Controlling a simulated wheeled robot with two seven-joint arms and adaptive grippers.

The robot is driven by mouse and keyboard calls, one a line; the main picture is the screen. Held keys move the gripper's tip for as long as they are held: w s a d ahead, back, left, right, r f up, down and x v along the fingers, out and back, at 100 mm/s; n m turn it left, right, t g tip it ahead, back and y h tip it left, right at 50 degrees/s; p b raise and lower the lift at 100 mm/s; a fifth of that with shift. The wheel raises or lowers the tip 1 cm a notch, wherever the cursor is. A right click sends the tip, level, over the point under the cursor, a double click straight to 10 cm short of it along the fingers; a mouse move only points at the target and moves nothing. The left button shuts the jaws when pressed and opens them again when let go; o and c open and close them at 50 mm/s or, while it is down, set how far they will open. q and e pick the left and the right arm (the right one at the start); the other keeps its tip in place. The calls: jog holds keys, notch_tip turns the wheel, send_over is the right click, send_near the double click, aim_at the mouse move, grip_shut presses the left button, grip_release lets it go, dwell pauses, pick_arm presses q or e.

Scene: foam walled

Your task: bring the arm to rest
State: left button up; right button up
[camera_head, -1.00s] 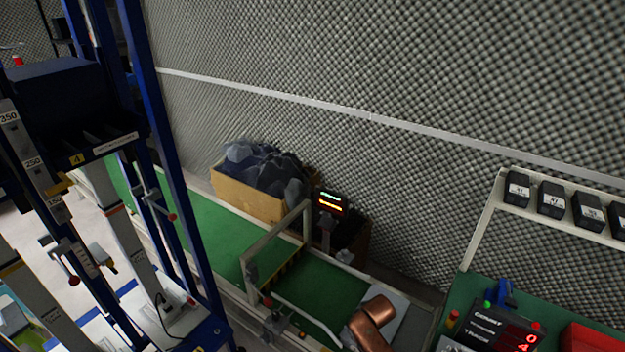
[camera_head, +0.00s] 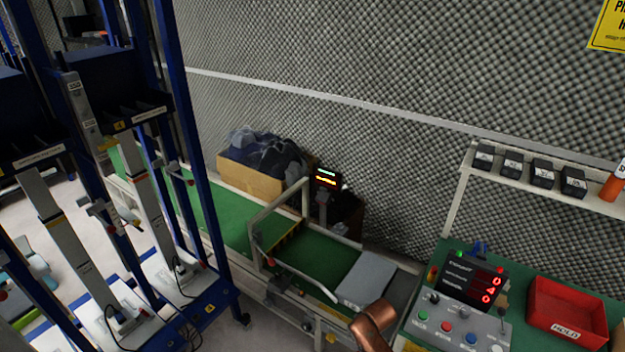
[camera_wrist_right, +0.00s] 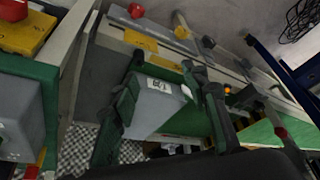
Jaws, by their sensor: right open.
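My right gripper (camera_wrist_right: 163,66) shows in the right wrist view with its two dark fingers spread wide apart. A grey block-like thing with a white label (camera_wrist_right: 160,85) appears between the fingers in that view. I cannot tell its distance, and neither finger clearly touches it. In the head view a copper-coloured link of my arm (camera_head: 374,320) shows at the bottom edge, in front of the grey plate (camera_head: 366,279) by the green conveyor. The gripper itself is not seen in the head view. My left gripper is in neither view.
A green conveyor (camera_head: 205,205) runs along the foam wall, with a box of dark lumps (camera_head: 250,175) behind it. A control panel (camera_head: 455,325) and a red HOLD bin (camera_head: 567,312) stand at right. Blue racks (camera_head: 185,130) fill the left.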

jog(key=s+d+f+g+p, duration=0.1)
jog(key=s+d+f, duration=0.3)
jog(key=s+f, duration=0.5)
jog(key=s+d+f+m, duration=0.1)
jog(key=s+d+f, duration=0.3)
jog(key=s+f, duration=0.5)
jog(key=s+d+f+g+p, duration=0.1)
jog(key=s+d+f, duration=0.35)
jog(key=f, duration=0.65)
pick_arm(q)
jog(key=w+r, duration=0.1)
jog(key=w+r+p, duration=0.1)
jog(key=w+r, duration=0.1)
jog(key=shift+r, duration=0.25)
pick_arm(e)
jog(key=s+d+f, duration=0.1)
jog(key=s+f, duration=0.3)
jog(key=s, duration=1.1)
jog(key=s+d+f+g, duration=0.1)
jog(key=s+f, duration=0.3)
jog(key=s, duration=1.1)
jog(key=s+d+f+g+h, duration=0.1)
jog(key=s+f, duration=0.3)
jog(key=s, duration=1.1)
jog(key=shift+s+d+f+n, duration=0.2)
jog(key=shift+s+d+n, duration=0.1)
jog(key=shift+d, duration=0.3)
